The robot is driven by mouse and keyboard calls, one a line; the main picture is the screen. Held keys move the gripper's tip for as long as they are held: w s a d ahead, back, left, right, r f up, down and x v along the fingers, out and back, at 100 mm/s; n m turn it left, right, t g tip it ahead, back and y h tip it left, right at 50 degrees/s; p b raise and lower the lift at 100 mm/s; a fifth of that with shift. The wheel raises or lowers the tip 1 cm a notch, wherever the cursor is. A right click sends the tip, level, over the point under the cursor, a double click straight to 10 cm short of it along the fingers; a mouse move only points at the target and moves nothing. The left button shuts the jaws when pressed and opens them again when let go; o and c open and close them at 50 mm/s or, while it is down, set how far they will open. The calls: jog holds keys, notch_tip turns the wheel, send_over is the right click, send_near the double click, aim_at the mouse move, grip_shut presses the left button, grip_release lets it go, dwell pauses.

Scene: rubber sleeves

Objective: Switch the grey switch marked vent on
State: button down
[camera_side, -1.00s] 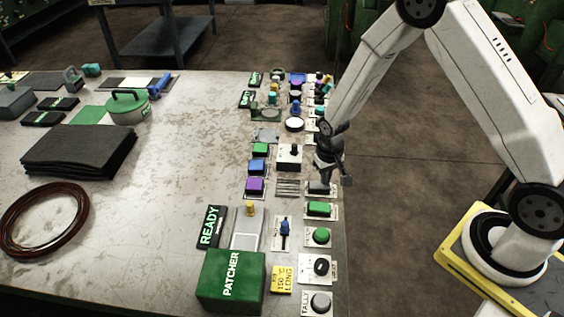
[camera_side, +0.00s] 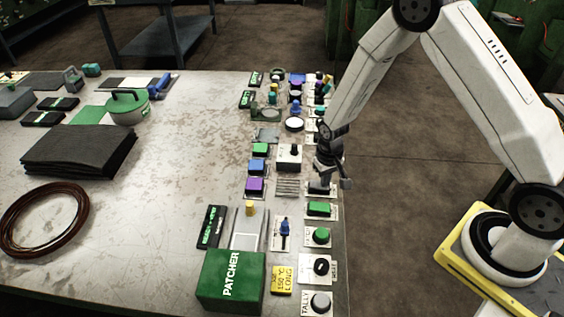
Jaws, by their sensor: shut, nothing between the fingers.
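A dark grey switch (camera_side: 317,189) on a pale plate sits at the table's right edge, in the column of controls. My gripper and wrist partly cover it. I cannot read a vent label on it, nor tell which way it is set. My gripper (camera_side: 343,184) is shut and empty, pointing down right at this switch's right side. I cannot tell whether it touches the switch.
A green button (camera_side: 319,209) lies just in front of the grey switch, and a black knob on a box (camera_side: 290,156) stands behind left. A green PATCHER box (camera_side: 231,280) and a dark sign (camera_side: 211,227) stand nearer the front.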

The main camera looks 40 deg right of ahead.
jog(key=shift+r, duration=3.5)
jog(key=shift+r, duration=0.1)
jog(key=s+a+r+n+t, duration=0.1)
jog(key=s+r+n+t, duration=0.1)
jog(key=s+r, duration=0.9)
jog(key=shift+s+a+r+n+t, duration=0.2)
jog(key=shift+s+a+n+t, duration=0.1)
jog(key=shift+s+n, duration=0.3)
